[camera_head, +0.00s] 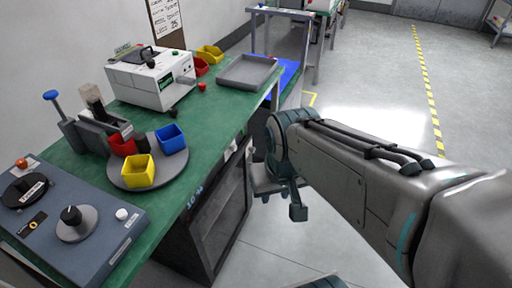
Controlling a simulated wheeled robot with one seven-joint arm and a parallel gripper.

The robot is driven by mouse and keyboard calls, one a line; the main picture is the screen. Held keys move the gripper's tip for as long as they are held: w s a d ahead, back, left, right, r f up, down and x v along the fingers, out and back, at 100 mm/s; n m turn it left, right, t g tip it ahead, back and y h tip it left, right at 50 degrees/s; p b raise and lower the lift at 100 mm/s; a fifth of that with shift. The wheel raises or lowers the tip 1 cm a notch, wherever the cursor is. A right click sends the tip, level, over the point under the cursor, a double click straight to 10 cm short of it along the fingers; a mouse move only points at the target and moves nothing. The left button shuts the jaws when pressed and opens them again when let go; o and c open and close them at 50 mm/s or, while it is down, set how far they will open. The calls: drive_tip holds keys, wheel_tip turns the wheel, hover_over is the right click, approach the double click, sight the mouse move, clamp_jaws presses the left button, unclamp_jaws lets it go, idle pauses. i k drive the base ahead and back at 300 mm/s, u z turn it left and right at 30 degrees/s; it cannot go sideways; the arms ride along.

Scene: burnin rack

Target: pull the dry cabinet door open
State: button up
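The dry cabinet (207,226) is a dark box under the green bench, with a dark glassy front in a grey frame. Its door front looks flush with the body, though part of its far side lies behind or close to my gripper. A small "10 %" readout shows at the bench edge above it. My gripper (282,200) hangs below my wrist, to the right of the cabinet front. One dark finger shows clearly. The other is hard to make out, so its opening cannot be told. I cannot tell whether it touches the door or a handle.
The green bench (215,120) carries a white instrument (150,78), a grey tray (247,72), a turntable with coloured bins (138,171) and a blue-grey control box (75,225). A metal rack stands behind. The floor (370,85) to the right is open.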

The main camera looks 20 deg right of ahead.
sight(191, 227)
drive_tip(key=z, duration=0.5)
drive_tip(key=i, duration=1.1)
drive_tip(key=u, duration=0.4)
